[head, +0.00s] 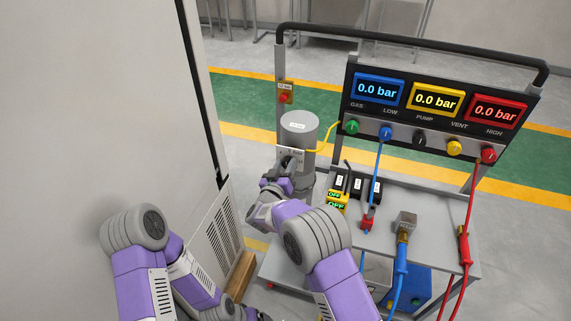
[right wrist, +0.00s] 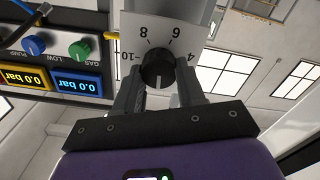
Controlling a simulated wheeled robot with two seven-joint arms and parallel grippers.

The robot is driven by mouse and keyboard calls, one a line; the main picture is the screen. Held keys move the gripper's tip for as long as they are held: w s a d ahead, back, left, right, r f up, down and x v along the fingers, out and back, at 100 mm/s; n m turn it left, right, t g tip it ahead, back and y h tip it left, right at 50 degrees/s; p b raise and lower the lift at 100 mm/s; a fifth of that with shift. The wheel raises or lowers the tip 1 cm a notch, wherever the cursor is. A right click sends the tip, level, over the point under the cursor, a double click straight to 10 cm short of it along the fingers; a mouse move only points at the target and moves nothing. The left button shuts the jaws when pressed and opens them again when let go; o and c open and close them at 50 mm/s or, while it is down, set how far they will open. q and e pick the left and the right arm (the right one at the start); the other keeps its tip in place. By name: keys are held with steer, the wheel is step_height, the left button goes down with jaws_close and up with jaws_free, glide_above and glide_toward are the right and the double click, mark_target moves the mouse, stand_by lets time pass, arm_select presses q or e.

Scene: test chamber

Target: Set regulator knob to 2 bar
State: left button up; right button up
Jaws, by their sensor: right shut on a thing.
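The black regulator knob (right wrist: 158,70) sits on a white dial plate (right wrist: 185,24) in the right wrist view, where the numbers 4, 6, 8 and 10 show upside down. A pale pointer line on the knob points down in that view, away from the 6 and 8; the exact reading is unclear. My right gripper (right wrist: 160,92) is shut on the knob, one finger on each side. My left gripper is not in view.
The panel's blue display (head: 377,89), yellow display (head: 436,99) and red display (head: 496,111) each read 0.0 bar. Hoses and fittings occupy the bench (head: 335,230) to the right. A tall pale cabinet (head: 150,120) stands close on the left.

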steer(key=shift+r+n+p, duration=0.2)
steer(key=shift+n+p, duration=1)
steer(key=shift+p, duration=0.05)
steer(key=shift+a+f+n+p, duration=0.1)
steer(key=shift+n+p, duration=0.6)
steer(key=shift+n, duration=0.2)
steer(key=shift+f+n+p, duration=0.1)
steer(key=shift+n+p, duration=0.65)
steer(key=shift+n, duration=0.45)
steer(key=shift+f+n+p, duration=0.1)
steer(key=shift+n+p, duration=0.45)
steer(key=shift+n, duration=0.85)
steer(key=o, duration=1.1)
steer(key=shift+c, duration=0.2)
